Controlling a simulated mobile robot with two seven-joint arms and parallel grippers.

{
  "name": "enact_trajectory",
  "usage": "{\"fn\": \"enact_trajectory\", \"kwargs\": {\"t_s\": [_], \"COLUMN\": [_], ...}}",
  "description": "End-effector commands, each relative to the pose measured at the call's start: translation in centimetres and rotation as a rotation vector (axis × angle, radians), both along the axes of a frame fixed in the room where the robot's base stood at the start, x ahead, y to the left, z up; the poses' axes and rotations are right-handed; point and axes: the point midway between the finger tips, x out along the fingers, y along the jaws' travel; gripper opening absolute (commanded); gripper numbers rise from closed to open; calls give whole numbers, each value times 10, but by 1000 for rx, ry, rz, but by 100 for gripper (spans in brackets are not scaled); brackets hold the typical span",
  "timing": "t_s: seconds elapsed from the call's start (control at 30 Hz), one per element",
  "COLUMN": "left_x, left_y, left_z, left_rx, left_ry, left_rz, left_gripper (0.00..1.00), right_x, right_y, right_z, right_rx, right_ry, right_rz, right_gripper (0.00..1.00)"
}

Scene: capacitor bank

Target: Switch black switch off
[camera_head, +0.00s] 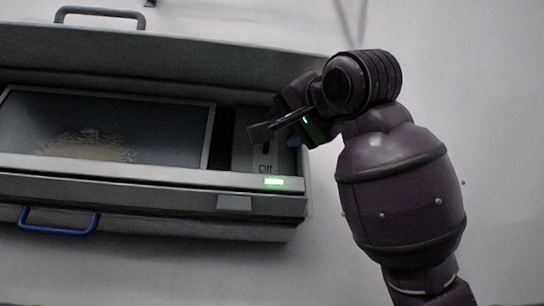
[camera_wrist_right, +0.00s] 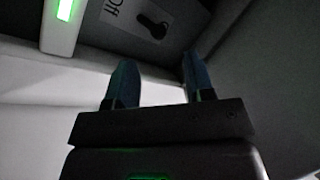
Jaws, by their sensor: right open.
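In the head view the switch (camera_head: 266,148) is a small dark shape just above the "Off" label, on the right side of the cabinet, partly crowded by my gripper. My right gripper (camera_head: 284,124) is close in front of the switch panel. In the wrist view my right gripper (camera_wrist_right: 157,60) has its two teal fingers apart with nothing between them. The switch lies beyond the fingertips, apart from them. My left gripper is not in view.
The grey cabinet (camera_head: 150,172) has a dark screen (camera_head: 60,120) left of the switch. A green light (camera_head: 274,182) glows on its front ledge and shows in the wrist view (camera_wrist_right: 65,10). A blue handle (camera_head: 58,229) hangs below. Bare pale wall lies to the right.

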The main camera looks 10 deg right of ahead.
Motion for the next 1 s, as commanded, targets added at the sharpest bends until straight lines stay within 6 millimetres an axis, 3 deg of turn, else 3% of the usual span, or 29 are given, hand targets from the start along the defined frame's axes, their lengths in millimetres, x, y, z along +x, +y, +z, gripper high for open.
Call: {"fn": "enact_trajectory", "kwargs": {"t_s": [0.2,0.4,0.83,1.0], "left_x": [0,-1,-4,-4], "left_y": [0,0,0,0], "left_z": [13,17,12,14], "left_rx": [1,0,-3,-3], "left_ry": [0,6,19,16], "left_rz": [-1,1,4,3], "left_gripper": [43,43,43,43], "right_x": [35,54,61,60], "right_y": [11,18,20,20], "right_z": [13,18,19,19], "right_rx": [-1,-1,0,0], "right_ry": [4,3,1,1], "right_rz": [-2,0,0,1], "right_gripper": [48,48,48,22]}}
